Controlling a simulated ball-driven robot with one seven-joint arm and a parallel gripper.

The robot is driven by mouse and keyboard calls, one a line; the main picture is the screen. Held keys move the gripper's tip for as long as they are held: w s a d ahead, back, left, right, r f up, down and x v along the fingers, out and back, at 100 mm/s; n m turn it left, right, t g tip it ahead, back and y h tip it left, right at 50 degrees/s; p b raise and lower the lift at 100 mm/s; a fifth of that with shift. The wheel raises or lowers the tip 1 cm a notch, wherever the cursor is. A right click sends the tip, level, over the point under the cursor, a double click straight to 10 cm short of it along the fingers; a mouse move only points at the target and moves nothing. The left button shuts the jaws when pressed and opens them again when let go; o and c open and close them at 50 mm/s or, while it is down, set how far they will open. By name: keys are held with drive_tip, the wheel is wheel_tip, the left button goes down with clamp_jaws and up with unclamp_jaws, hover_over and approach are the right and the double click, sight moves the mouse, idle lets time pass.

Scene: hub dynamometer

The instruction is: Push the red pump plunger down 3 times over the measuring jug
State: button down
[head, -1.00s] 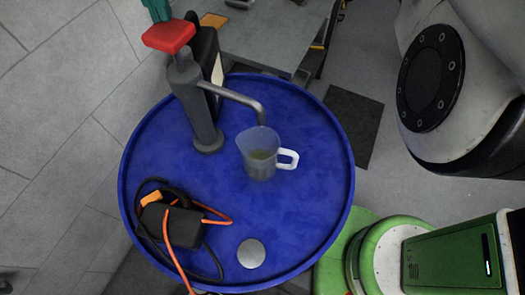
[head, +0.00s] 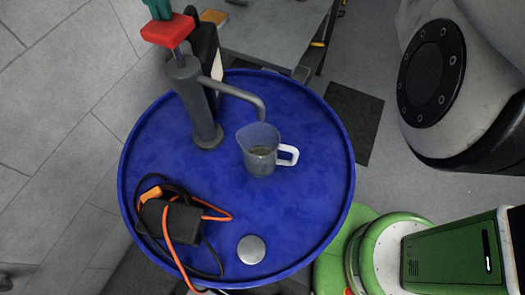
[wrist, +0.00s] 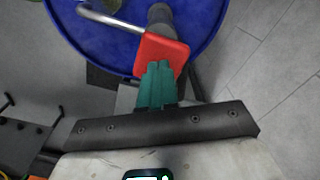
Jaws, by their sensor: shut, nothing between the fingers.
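The red pump plunger (head: 168,30) tops a grey hand pump (head: 196,100) standing on a blue drum lid (head: 290,215). A stretch of rod shows between the red top and the pump body. My gripper (head: 158,8) has teal fingers, shut and empty, at the plunger's top; in the wrist view the fingertips (wrist: 159,66) overlap the red plunger (wrist: 160,55). I cannot tell whether they touch it.
A black box with orange and black cables (head: 172,222) lies at the lid's front left. A round metal cap (head: 251,250) is at the front. A dark bottle-like container (head: 207,50) stands behind the pump, near a grey bench (head: 270,30).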

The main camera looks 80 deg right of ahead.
sight(171, 36)
drive_tip(key=shift+f+b, duration=1.6)
drive_tip(key=shift+f, duration=1.6)
drive_tip(key=shift+r, duration=0.2)
drive_tip(key=shift+r+p, duration=3.4)
drive_tip(key=shift+p, duration=0.1)
wheel_tip(171, 36, up, 6)
drive_tip(key=p, duration=0.6)
drive_tip(key=shift+s, duration=0.1)
